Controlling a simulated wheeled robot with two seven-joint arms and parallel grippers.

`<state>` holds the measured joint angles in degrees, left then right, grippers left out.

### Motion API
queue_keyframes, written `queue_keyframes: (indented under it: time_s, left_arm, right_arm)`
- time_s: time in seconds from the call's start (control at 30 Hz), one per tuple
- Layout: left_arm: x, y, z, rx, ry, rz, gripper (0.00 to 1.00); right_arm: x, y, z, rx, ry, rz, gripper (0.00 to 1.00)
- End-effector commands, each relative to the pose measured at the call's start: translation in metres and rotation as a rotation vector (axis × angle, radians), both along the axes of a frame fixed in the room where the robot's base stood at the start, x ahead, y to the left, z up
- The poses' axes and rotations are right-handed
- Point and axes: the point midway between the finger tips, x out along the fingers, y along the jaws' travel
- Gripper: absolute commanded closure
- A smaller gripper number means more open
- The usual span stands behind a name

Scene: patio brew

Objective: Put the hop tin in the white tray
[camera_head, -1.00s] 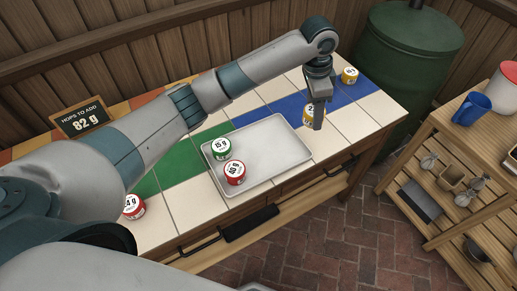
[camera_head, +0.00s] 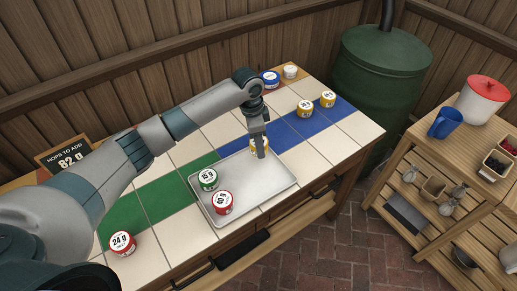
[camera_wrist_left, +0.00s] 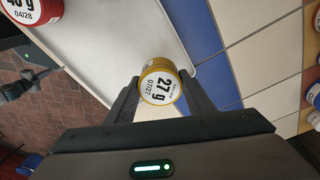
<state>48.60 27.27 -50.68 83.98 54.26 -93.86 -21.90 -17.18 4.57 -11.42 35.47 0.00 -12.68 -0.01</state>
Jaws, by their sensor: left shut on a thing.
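My left gripper (camera_head: 259,150) is shut on a yellow hop tin (camera_head: 258,143), over the far right part of the white tray (camera_head: 270,190). I cannot tell whether the tin touches the tray floor. A green-lidded tin (camera_head: 208,179) marked 15 g and a red tin (camera_head: 222,202) marked 40 g stand in the tray's left part. My right gripper is not in view.
A red 24 g tin (camera_head: 122,243) stands front left. A sign (camera_head: 65,157) reads 82 g. A side shelf (camera_head: 470,150) stands right.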

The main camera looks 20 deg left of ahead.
Motion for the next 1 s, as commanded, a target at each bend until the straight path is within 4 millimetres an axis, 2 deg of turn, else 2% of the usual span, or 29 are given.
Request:
queue_keyframes:
  time_s: [0.33,0.7,1.0]
  left_arm:
    - [0.0,0.0,-0.003,-0.001,0.001,0.001,0.74]
    - [0.0,-0.001,-0.039,-0.001,0.001,0.001,0.74]
    - [0.0,0.0,-0.041,0.0,0.0,0.0,0.74]
  right_arm:
    - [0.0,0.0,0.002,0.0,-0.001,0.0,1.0]
    - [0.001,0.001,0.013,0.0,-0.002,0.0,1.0]
    - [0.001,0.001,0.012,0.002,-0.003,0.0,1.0]
